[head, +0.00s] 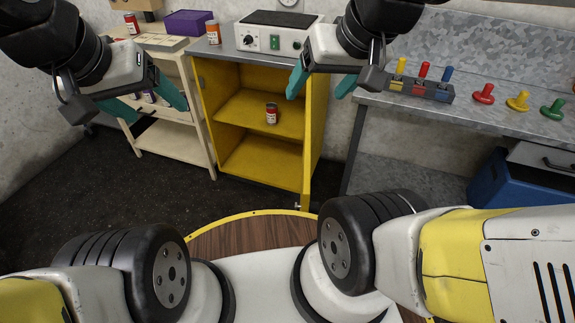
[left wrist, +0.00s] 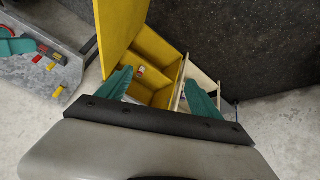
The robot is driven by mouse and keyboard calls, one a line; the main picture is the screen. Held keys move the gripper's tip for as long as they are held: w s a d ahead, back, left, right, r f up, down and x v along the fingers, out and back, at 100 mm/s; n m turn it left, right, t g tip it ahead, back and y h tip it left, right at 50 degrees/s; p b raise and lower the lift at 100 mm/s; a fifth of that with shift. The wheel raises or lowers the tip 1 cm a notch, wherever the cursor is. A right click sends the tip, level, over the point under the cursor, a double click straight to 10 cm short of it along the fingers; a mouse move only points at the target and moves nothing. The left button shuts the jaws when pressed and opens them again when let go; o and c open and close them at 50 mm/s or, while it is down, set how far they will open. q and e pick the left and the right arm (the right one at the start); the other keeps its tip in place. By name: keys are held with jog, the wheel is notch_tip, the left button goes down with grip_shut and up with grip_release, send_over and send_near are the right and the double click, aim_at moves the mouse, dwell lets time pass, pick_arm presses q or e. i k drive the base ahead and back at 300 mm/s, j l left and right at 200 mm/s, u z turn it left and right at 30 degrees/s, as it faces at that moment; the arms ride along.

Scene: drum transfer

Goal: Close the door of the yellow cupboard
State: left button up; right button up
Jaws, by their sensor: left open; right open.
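The yellow cupboard (head: 203,101) stands in the middle of the head view, its front open on two shelf levels. A red can (head: 271,113) stands on its shelf. The door (head: 315,135) is open at the right side, swung out towards me. It also shows as a yellow panel in the left wrist view (left wrist: 120,32). My right gripper (head: 321,85) is open and empty, overlapping the upper part of the door in the picture; I cannot tell whether it touches. My left gripper (head: 148,103) is open and empty, left of the cupboard, before the cream shelf cart.
The cream shelf cart (head: 177,145) stands left of the cupboard. A white device (head: 272,38) and an orange-red jar (head: 213,32) are on the cupboard top. A grey workbench (head: 480,118) with coloured pegs is at the right, a blue bin (head: 510,190) below it.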

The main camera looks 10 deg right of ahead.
aim_at(304, 192)
jog(key=k+l, duration=0.1)
jog(key=l, duration=0.4)
jog(key=k+l, duration=0.1)
jog(key=l, duration=0.45)
jog(key=k+u, duration=0.2)
jog(key=k, duration=0.3)
